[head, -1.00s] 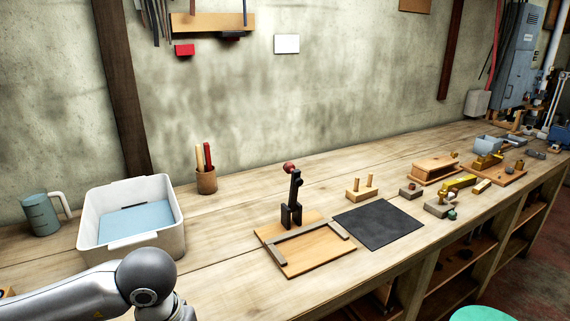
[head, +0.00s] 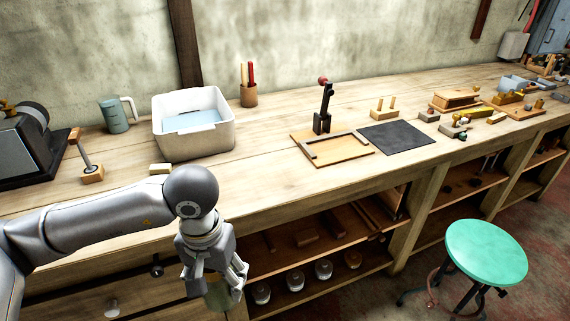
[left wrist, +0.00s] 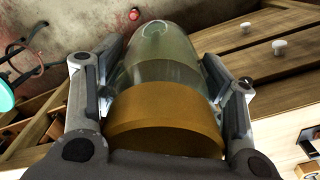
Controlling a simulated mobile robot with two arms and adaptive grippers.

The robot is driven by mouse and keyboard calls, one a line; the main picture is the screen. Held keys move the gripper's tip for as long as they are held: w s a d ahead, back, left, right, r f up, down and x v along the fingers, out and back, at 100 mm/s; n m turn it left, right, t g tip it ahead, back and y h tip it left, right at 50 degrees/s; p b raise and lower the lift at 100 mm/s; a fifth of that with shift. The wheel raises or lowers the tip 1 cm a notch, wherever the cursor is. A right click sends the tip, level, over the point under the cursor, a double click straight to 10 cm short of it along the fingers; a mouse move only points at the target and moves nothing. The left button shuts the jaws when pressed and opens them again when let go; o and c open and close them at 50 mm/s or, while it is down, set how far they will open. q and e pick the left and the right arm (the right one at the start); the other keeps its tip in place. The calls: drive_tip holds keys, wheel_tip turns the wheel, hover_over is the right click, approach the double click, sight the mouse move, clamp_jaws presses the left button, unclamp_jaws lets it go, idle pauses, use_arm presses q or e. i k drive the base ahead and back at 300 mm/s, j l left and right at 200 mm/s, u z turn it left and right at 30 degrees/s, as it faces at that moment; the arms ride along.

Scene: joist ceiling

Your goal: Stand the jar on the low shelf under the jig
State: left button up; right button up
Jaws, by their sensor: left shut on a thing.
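My left gripper (head: 214,283) is shut on a jar (head: 221,297) in front of the bench, left of the open shelves. In the left wrist view the jar (left wrist: 165,55) is clear, greenish glass with a broad orange-brown lid (left wrist: 165,128) nearest the camera, between the two fingers (left wrist: 160,85). The jig (head: 338,156), a wooden board with a metal frame and a red-knobbed lever, lies on the bench top. Under it are open shelves. The lowest shelf (head: 335,287) carries several lidded jars (head: 293,280) in a row. My right gripper is out of view.
An upper shelf (head: 285,253) holds wooden blocks close above the jars. A bench post (head: 407,240) bounds the bay on the right. A green stool (head: 486,252) stands on the floor to the right. Drawers (head: 100,290) lie left of the gripper.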

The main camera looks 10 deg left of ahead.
sight(373, 252)
drive_tip(key=j+z, duration=0.15)
drive_tip(key=z, duration=1)
drive_tip(key=i+j, duration=0.1)
drive_tip(key=j, duration=0.55)
drive_tip(key=i+j, duration=0.1)
drive_tip(key=j, duration=0.5)
drive_tip(key=i+j+z, duration=0.1)
drive_tip(key=j, duration=0.55)
